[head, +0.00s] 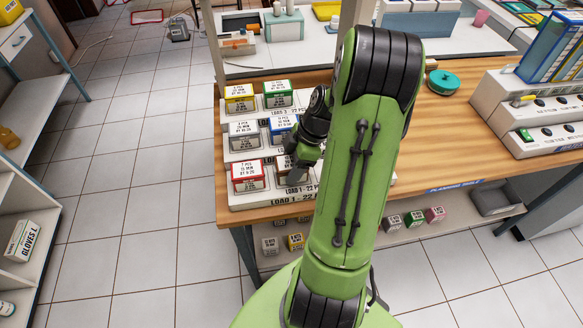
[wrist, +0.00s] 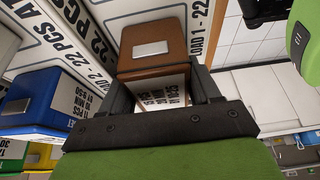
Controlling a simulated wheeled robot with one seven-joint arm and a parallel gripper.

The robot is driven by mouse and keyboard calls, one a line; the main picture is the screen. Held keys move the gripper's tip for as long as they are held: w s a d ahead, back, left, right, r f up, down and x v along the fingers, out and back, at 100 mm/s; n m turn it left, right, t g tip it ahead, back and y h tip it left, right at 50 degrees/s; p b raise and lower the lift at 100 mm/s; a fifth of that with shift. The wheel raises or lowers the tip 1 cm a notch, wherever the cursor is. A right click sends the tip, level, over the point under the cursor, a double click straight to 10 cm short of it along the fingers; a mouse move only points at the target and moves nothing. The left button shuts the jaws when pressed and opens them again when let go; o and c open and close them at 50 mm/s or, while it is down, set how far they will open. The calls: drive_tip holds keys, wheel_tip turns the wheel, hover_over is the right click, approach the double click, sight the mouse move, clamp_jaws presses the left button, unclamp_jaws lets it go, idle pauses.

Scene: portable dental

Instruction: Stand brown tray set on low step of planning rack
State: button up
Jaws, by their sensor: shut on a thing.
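The brown tray set (wrist: 152,47) is a brown block with a silver plate and a white printed label. In the wrist view it sits between the two dark fingers of my gripper (wrist: 162,92), which is shut on it. In the head view my gripper (head: 298,166) is over the low step of the white planning rack (head: 243,200), to the right of the red tray set (head: 248,175). The brown set is mostly hidden there by my gripper and arm. I cannot tell whether its base touches the step.
A grey set (head: 243,135) and a blue set (head: 283,128) stand on the middle step. Yellow (head: 239,98) and green (head: 278,94) sets stand on the top step. A teal round item (head: 443,82) and a white device (head: 520,110) are to the right. Bare wood (head: 430,145) lies between.

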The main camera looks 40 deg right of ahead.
drive_tip(key=shift+f, duration=0.1)
drive_tip(key=o, duration=0.9)
drive_tip(key=shift+f, duration=0.15)
